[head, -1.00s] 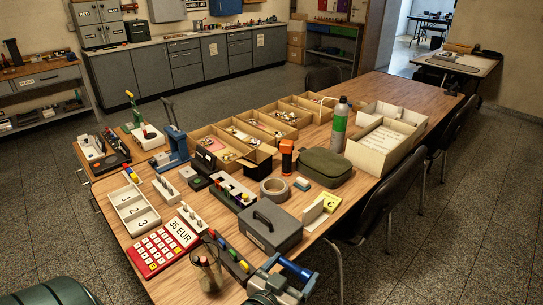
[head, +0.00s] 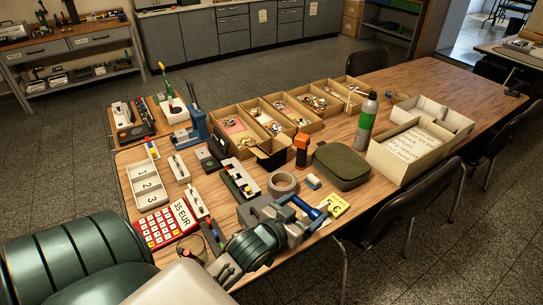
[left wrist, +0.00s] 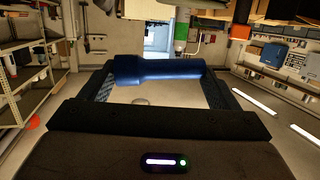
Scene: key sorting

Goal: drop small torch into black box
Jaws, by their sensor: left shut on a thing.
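My left gripper (head: 304,213) is shut on a blue torch (head: 307,207), held over the near edge of the table by the grey cash box. In the left wrist view the torch (left wrist: 160,70) lies crosswise between the two fingers of the left gripper (left wrist: 155,76). A small open black box (head: 273,154) stands farther back on the table, in front of the cardboard compartments and apart from the torch. My right gripper does not show.
The grey cash box (head: 255,208) is partly hidden by my arm.

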